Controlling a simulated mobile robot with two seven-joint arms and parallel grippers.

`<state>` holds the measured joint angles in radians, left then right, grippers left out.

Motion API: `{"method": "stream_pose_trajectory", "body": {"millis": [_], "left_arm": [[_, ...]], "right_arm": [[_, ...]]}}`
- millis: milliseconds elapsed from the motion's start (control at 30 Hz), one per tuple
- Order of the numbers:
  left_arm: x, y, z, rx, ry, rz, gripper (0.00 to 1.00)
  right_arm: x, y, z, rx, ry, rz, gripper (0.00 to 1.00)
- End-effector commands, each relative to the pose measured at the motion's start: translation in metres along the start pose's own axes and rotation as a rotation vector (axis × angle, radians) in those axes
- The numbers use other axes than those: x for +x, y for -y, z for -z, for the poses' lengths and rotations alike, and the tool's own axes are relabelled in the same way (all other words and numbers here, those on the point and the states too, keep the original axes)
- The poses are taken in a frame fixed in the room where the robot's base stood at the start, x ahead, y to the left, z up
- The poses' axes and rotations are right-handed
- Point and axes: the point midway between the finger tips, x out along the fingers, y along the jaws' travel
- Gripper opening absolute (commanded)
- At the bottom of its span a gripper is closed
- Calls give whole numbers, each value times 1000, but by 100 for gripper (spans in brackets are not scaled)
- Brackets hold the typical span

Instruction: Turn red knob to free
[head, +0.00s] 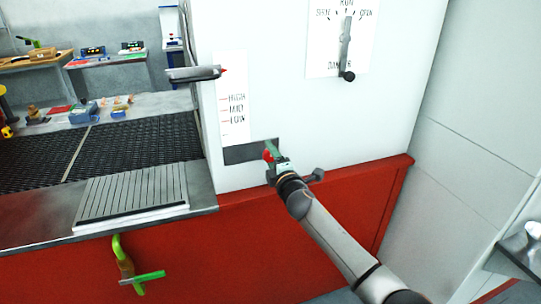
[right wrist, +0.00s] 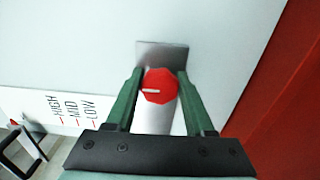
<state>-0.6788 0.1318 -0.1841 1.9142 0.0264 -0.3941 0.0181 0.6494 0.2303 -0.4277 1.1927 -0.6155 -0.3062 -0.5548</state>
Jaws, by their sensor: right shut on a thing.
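The red knob (head: 267,155) sits on a grey plate (head: 240,154) low on the white machine wall. In the right wrist view the knob (right wrist: 160,86) is a red many-sided disc with a short white mark lying roughly level, pointing to the left. My right gripper (head: 273,159) reaches it from the lower right. Its two green fingers stand on either side of the knob in the right wrist view (right wrist: 160,80), shut on it. No "free" label can be read. My left gripper does not show.
Above the plate is a HIGH/MID/LOW scale (head: 236,80) with a grey handle (head: 194,73) beside it. A damper lever (head: 346,45) hangs higher right. The black mesh belt (head: 140,145) lies left. A green-handled valve (head: 130,267) is on the red base (head: 220,260).

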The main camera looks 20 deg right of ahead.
Motion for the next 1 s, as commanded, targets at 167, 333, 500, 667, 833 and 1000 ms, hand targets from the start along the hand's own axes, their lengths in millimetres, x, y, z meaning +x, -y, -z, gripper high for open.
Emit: {"method": "stream_pose_trajectory", "body": {"millis": [167, 333, 500, 667, 833, 1000], "left_arm": [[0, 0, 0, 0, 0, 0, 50], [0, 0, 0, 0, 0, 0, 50], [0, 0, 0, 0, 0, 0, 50], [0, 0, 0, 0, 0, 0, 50], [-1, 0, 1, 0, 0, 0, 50], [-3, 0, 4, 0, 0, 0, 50]], "right_arm": [[0, 1, 0, -6, 1, 1, 55], [0, 1, 0, -4, 1, 1, 74], [0, 0, 0, -3, 1, 0, 84], [0, 0, 0, -2, 0, 0, 84], [-7, 0, -1, -2, 1, 0, 84], [-28, 0, 0, -4, -1, 0, 84]]}}
